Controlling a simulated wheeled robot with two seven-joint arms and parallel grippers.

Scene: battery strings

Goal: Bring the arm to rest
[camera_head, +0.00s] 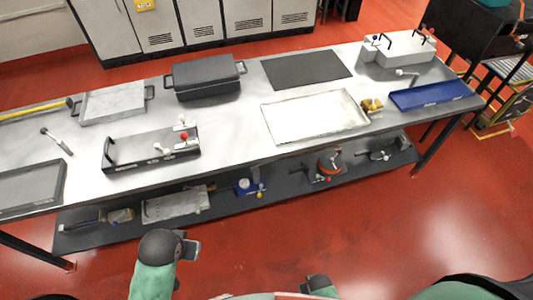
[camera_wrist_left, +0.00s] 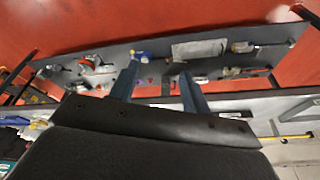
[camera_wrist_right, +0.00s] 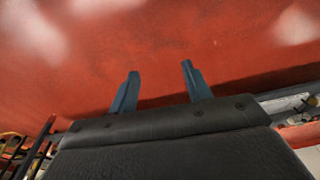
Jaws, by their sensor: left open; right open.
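My left gripper (camera_wrist_left: 157,75) is open, with its two blue-grey fingers apart and nothing between them. In the head view my left arm (camera_head: 153,264) is at the lower left, in front of the table and clear of it. My right gripper (camera_wrist_right: 160,70) is open and empty, with only red floor beyond its fingers. In the head view only a small part of my right arm (camera_head: 318,286) shows at the bottom edge; its fingers cannot be made out there.
A long table (camera_head: 235,130) with a lower shelf (camera_head: 222,206) stands ahead. On top are a black tray with handles (camera_head: 126,156), a dark case (camera_head: 205,80), a white tray (camera_head: 315,117) and a blue tray (camera_head: 432,95). The red floor (camera_head: 400,225) in front is clear.

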